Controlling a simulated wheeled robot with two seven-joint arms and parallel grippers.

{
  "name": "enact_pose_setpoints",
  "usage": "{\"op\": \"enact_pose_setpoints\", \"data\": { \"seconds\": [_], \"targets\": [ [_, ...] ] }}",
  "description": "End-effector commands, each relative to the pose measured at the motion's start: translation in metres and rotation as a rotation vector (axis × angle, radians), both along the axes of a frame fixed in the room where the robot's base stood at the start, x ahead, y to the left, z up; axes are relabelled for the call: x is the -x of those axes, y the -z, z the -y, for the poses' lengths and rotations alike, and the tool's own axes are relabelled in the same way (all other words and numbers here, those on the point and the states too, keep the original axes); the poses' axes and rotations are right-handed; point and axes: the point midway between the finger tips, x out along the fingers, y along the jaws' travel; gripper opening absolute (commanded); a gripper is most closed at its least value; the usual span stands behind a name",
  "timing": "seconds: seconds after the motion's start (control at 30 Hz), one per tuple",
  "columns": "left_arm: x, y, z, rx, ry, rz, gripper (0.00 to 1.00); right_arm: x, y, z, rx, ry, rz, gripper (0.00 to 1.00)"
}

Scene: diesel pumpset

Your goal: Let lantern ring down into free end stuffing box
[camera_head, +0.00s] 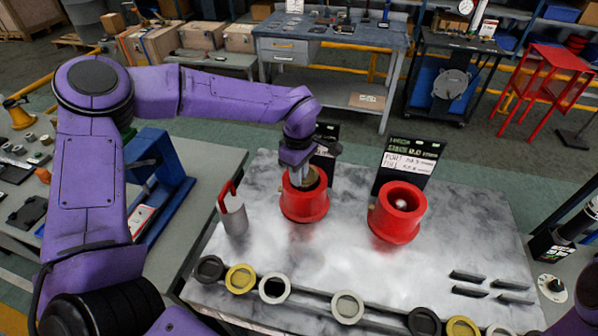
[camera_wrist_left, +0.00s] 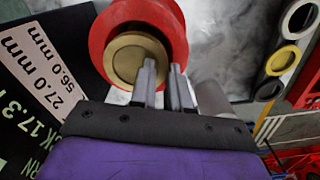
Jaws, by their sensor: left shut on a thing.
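Two red stuffing boxes stand on the grey table, the left one (camera_head: 304,207) and the right one (camera_head: 397,213); I cannot tell from labels which is the free end. My left gripper (camera_head: 303,182) points down into the mouth of the left box. A brass round piece, likely the lantern ring (camera_wrist_left: 135,62), sits within the red box's rim (camera_wrist_left: 181,35) in the left wrist view. My left gripper (camera_wrist_left: 162,80) is at its edge, fingers slightly apart, shut on it; the grasped part is partly hidden. My right gripper is out of view.
A grey cup with a red strip (camera_head: 234,218) stands left of the left box. Dark, yellow and pale rings, including a yellow ring (camera_head: 240,279), line the front edge. A black sign (camera_head: 410,160) stands behind the right box. Dark strips (camera_head: 484,285) lie at the right.

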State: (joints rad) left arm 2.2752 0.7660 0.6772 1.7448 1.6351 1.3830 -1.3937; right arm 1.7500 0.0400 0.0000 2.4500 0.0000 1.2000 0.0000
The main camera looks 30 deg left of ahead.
Motion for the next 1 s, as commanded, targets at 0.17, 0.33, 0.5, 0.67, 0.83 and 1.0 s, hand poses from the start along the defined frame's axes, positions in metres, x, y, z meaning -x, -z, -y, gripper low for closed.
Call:
{"op": "enact_pose_setpoints", "data": {
  "seconds": [0.17,0.33,0.5,0.67,0.83,1.0],
  "targets": [
    [0.0,0.0,0.0,0.0,0.0,0.0,0.0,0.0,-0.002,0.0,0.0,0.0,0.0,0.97],
    [0.0,0.0,0.0,0.0,0.0,0.0,0.36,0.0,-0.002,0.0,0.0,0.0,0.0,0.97],
    [0.0,0.0,0.0,0.0,-0.001,0.0,0.46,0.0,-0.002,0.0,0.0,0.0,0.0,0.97],
    [0.0,-0.001,0.0,0.0,-0.001,0.0,0.46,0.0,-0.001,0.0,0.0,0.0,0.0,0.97],
    [-0.001,-0.025,0.0,0.001,-0.002,0.005,0.46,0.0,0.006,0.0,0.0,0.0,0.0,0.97],
    [-0.001,-0.067,0.0,0.0,-0.003,0.005,0.46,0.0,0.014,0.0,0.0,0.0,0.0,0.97]
  ]
}}
